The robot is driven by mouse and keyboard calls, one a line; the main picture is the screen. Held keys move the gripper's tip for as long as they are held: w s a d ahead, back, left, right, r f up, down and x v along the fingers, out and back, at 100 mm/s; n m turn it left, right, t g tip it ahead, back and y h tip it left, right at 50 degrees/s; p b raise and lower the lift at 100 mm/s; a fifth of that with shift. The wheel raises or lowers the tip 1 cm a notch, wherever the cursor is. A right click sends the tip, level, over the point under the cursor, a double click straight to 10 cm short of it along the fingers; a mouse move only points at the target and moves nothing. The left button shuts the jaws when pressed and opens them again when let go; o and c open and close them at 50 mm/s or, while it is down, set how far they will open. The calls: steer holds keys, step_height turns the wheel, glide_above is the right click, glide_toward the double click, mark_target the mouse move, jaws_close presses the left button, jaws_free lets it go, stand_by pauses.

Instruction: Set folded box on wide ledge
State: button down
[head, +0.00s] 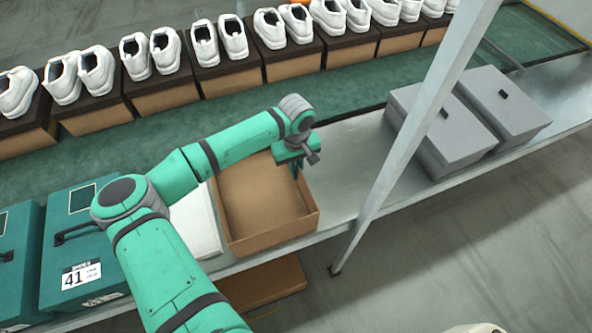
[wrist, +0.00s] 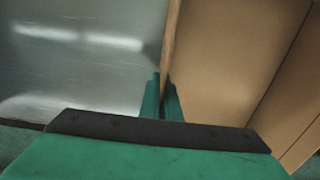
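The folded box (head: 272,238) is an open-topped brown cardboard tray. In the head view it sits at the wide ledge (head: 345,150), a long grey metal surface; whether its underside touches the ledge is unclear. My gripper (head: 298,170) is at the box's right wall, toward the back. In the wrist view my gripper (wrist: 162,98) has its two green fingers close together, one on each side of the box's thin wall (wrist: 170,40). The box's inside (wrist: 220,60) is to the right, and the bare ledge (wrist: 80,60) is to the left.
A white flat item (head: 207,232) lies left of the box. Teal boxes (head: 90,240) stand farther left. Grey boxes (head: 445,135) stand right, beyond a slanting post (head: 415,130). White shoes on boxes (head: 225,65) line the green belt behind. A brown panel (head: 265,285) lies lower down.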

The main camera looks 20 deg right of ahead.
steer(key=c, duration=2)
jaws_free()
steer(key=shift+f, duration=0.1)
step_height(320, 180, up, 12)
steer(key=shift+r, duration=0.15)
